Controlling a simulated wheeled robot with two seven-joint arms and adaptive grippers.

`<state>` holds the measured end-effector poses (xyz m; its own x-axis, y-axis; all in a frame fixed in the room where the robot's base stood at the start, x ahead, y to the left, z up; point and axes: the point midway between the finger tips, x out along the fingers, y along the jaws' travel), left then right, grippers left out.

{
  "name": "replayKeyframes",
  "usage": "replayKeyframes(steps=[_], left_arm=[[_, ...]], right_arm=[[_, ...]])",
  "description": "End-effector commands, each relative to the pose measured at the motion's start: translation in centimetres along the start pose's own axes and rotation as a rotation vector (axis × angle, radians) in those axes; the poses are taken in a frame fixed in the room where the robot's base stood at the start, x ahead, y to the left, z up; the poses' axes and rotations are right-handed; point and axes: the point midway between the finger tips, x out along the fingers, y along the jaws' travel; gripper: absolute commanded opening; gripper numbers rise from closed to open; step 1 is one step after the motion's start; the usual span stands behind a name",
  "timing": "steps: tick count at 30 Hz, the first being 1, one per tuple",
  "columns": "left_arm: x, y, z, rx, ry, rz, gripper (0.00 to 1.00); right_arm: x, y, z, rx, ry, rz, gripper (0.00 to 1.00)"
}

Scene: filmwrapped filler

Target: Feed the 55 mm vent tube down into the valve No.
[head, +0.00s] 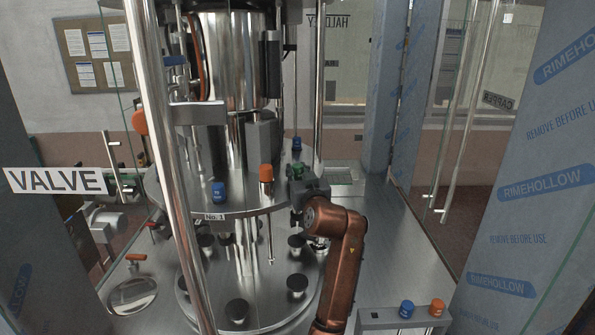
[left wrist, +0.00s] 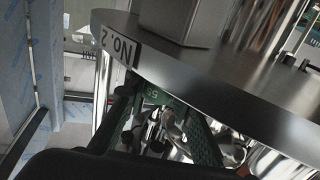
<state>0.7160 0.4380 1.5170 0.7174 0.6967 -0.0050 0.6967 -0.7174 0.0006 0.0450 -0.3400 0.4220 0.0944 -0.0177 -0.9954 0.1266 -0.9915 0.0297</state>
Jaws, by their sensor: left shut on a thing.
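My left gripper (head: 306,188) is at the right edge of the round valve plate (head: 180,200), on the end of my copper arm. It is shut on a green-topped piece, the vent tube (head: 297,193). In the left wrist view a number that I cannot read surely shows on the green top (left wrist: 152,93), close to the plate rim by the "No. 2" label (left wrist: 119,49). The tube's lower part is hidden. A "No. 1" label (head: 215,217) is on the plate's front rim. My right gripper is not in view.
Blue-topped (head: 218,193) and orange-topped (head: 266,173) tubes stand in the plate; another blue top (head: 297,144) is behind. Dark stoppers (head: 297,284) ring the lower table. A grey rack (head: 375,319) holds blue and orange tops. A steel post (head: 165,150) crosses the front left.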

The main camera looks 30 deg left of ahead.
Motion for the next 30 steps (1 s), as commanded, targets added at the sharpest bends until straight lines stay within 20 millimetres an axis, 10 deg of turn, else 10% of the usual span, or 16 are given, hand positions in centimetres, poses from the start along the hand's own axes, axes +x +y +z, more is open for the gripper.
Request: replayKeyframes(steps=[1, 2, 10, 20, 30], left_arm=[[0.0, 0.0, 0.2, 0.000, -0.002, 0.000, 0.00], [0.0, 0.0, 0.2, 0.000, -0.002, 0.000, 0.24], [0.0, 0.0, 0.1, 0.000, -0.002, 0.000, 0.43], [-0.2, 0.1, 0.1, 0.000, -0.002, 0.001, 0.43], [-6.0, 0.1, 0.1, -0.002, -0.002, 0.003, 0.43]], right_arm=[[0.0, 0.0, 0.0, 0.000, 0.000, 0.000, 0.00], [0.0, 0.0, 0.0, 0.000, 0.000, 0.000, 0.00], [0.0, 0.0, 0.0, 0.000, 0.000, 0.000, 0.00], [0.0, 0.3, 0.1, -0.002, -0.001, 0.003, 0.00], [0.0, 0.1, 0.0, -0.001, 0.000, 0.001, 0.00]])
